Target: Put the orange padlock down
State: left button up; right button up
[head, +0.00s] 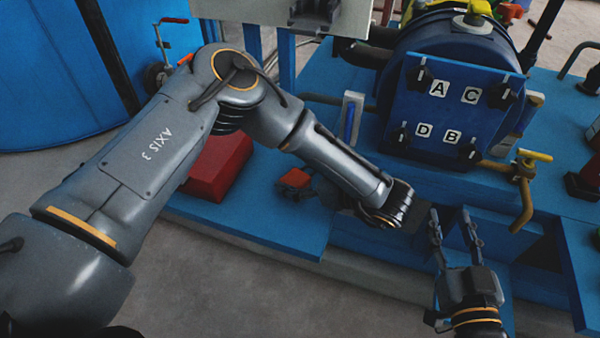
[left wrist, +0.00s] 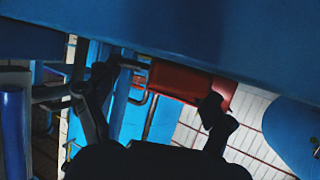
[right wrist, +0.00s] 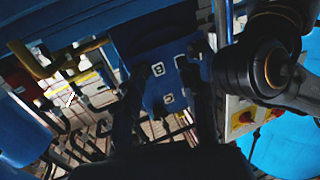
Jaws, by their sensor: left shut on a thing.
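The orange padlock (head: 295,178) shows in the head view as a small orange-red block with dark parts, just above or on the blue bench top right of a red box; whether it touches the bench I cannot tell. My left gripper (head: 318,188) is folded back under its forearm, pointing left, shut on the padlock. The forearm and wrist partly hide it. In the left wrist view its dark fingers (left wrist: 152,110) show, but the padlock is not clear there. My right gripper (head: 452,222) is open and empty, in front of the blue vessel.
The red box (head: 217,167) stands on the blue bench (head: 275,232), left of the padlock; it also shows in the left wrist view (left wrist: 180,82). A blue autoclave (head: 450,110) with a panel marked A, C, D, B stands behind. A brass valve pipe (head: 523,190) sticks out at right.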

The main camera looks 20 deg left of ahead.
aim_at(297, 171)
pick_arm(q)
jog(key=o, duration=1.1)
pick_arm(e)
jog(key=shift+r, duration=0.2)
pick_arm(q)
jog(key=shift+r, duration=0.1)
jog(key=p+v, duration=0.1)
jog(key=v, duration=0.2)
jog(key=shift+d+r, duration=0.25)
jog(key=shift+p+v, duration=0.85)
jog(key=shift+v, duration=3.35)
pick_arm(e)
jog(key=s+d+f+g+h, duration=0.2)
jog(key=s+f+g, duration=0.3)
jog(key=f, duration=0.6)
jog(key=shift+d+g, duration=0.45)
jog(key=shift+g, duration=0.65)
jog(key=shift+r, duration=0.1)
